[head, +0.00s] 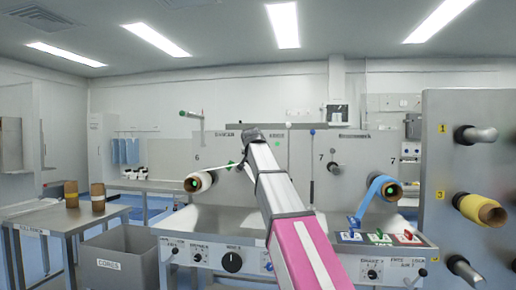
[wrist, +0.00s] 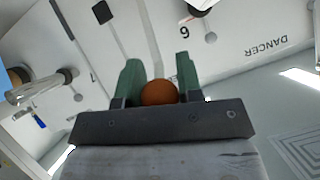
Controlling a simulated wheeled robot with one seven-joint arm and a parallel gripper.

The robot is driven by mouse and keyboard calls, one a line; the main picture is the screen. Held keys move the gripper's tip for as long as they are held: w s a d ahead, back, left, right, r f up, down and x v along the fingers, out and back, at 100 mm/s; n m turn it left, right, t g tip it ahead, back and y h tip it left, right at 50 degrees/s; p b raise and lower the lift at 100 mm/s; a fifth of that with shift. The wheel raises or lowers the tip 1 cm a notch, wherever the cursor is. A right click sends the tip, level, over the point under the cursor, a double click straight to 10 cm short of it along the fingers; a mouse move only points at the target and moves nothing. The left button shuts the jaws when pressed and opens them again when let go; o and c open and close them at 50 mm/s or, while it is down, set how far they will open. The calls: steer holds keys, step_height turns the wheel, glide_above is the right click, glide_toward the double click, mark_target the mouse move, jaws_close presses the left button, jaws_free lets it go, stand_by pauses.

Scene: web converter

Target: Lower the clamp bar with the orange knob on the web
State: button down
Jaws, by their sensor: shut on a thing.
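The orange knob (wrist: 160,93) shows in the wrist view between the two green fingers of my gripper (wrist: 158,80), which is shut on it. The clamp bar itself is not clear in the wrist view. In the head view my arm reaches up across the middle to the machine panel, and my gripper (head: 240,163) is small near the arm's far end. A white web (head: 228,167) runs from the left roll (head: 200,182) toward my gripper. The knob cannot be made out in the head view.
A blue roll (head: 382,188) hangs at the panel's right. Small coloured trays (head: 379,238) lie on the right ledge. A grey CORES bin (head: 125,258) and a table (head: 40,222) with brown cores stand at left. A grey rack (head: 465,130) with spindles stands close at right.

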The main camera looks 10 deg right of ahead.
steer(key=s+f, duration=0.2)
steer(key=s+a+f, duration=0.1)
steer(key=s+f, duration=0.1)
steer(key=shift+a, duration=0.15)
steer(key=c, duration=0.8)
jaws_free()
steer(key=v, duration=1)
steer(key=shift+s+a+r, duration=0.1)
steer(key=shift+s+r, duration=0.05)
steer(key=shift+s, duration=0.2)
